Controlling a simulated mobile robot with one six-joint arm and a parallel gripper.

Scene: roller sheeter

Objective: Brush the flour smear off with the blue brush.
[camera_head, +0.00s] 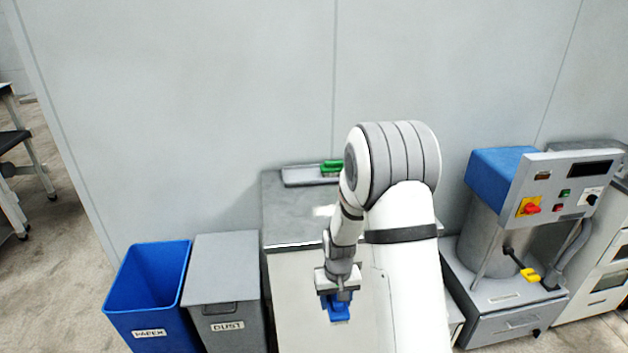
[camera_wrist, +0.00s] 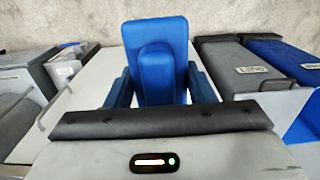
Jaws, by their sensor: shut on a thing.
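My gripper (camera_head: 337,293) is shut on the blue brush (camera_head: 338,313) and holds it in front of the white front face of the cabinet, beyond the top's front edge. In the wrist view the blue brush (camera_wrist: 157,70) fills the space between the fingers; its bristles are hidden there. The flour smear (camera_head: 323,211) is a pale white patch on the dark grey cabinet top (camera_head: 285,220), just left of my arm, which may hide part of it. The brush is apart from the smear.
A grey tray (camera_head: 303,177) with a green brush (camera_head: 331,167) lies at the back of the top, against the wall. A blue paper bin (camera_head: 150,290) and a grey dust bin (camera_head: 222,285) stand left. A machine with a control panel (camera_head: 565,190) stands right.

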